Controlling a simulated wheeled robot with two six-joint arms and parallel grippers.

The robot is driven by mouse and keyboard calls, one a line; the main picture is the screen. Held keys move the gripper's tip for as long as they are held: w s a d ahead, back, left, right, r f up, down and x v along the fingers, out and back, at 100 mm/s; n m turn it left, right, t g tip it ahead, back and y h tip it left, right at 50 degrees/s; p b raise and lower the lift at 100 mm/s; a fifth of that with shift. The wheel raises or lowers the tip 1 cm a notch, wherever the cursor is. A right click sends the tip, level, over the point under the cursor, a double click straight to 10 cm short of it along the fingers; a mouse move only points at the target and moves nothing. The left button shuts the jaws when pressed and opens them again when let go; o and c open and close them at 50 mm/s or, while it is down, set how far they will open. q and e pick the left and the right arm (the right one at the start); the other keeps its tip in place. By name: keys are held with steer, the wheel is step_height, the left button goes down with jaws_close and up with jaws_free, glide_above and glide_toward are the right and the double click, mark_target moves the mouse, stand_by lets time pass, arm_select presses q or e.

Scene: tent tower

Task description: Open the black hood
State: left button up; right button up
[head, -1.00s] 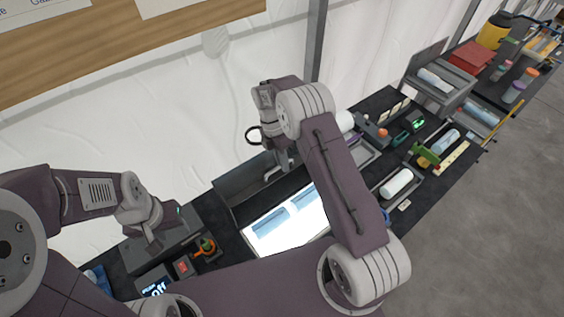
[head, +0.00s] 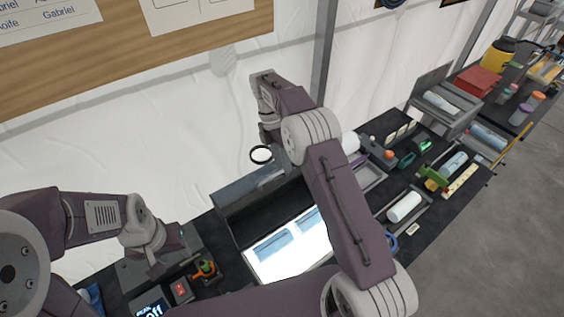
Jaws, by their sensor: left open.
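The black hood (head: 262,212) stands raised at the back of a bright light panel (head: 292,262), with its dark inside facing me and a grey upper edge. The lit panel lies uncovered, with two bluish rectangles on it. My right gripper (head: 268,140) is above and behind the hood's upper edge, near a black ring; it looks apart from the hood, and its jaws are too unclear to read. My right forearm hides the hood's right end and part of the panel. My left gripper (head: 152,262) is open above a grey device (head: 140,275), left of the hood.
A black ring (head: 261,154) is by the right gripper, close to the white tent wall. A small red-buttoned box (head: 181,291) and an orange-and-green item (head: 205,269) sit left of the panel. Trays with white rolls (head: 404,207) crowd the bench to the right.

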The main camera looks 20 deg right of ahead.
steer(key=shift+w+r, duration=0.1)
steer(key=shift+r, duration=0.3)
